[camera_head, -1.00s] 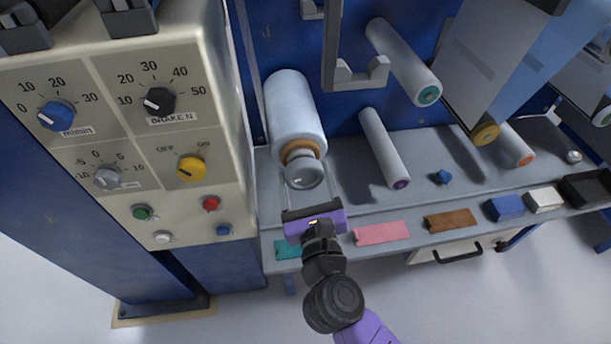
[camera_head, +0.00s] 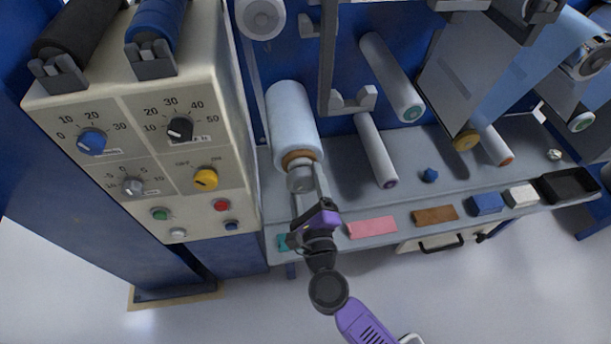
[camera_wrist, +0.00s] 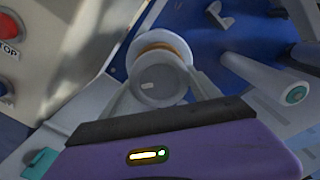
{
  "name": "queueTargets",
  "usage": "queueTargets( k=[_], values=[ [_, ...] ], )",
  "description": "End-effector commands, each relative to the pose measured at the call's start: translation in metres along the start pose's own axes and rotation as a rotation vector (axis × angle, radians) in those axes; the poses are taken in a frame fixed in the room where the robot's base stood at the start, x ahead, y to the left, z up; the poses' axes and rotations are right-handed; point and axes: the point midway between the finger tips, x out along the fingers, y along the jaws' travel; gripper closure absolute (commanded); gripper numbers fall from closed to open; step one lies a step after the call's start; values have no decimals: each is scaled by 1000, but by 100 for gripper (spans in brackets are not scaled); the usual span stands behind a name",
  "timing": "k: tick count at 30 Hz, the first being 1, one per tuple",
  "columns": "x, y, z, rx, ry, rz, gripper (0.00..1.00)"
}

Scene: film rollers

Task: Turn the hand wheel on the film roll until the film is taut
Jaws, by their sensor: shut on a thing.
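The film roll (camera_head: 294,122) is a white-blue cylinder with a tan core, mounted on the blue panel at left of centre. Its grey hand wheel (camera_head: 300,179) is the round knob at the roll's near end. The wheel also shows in the wrist view (camera_wrist: 158,82), with a small pale mark on its face. My gripper (camera_head: 308,184) is shut on the hand wheel, one finger on each side of it. In the wrist view the fingers (camera_wrist: 160,90) reach along the wheel's left and right sides. A bluish film web (camera_head: 535,75) hangs at the upper right; I cannot tell its tension.
A control panel with a yellow switch (camera_head: 205,179) stands close on the left. Bare rollers (camera_head: 377,150) stick out to the right. The grey shelf below holds a teal block, a pink block (camera_head: 372,227), a brown block (camera_head: 435,215) and a black tray (camera_head: 568,186).

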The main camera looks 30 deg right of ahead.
Motion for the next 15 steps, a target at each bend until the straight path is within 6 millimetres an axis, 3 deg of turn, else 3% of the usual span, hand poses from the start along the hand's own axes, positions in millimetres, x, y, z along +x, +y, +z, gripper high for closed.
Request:
queueTargets(
  k=[15],
  values=[
    [0,0,1,-125,-2,1,70]
  ],
)
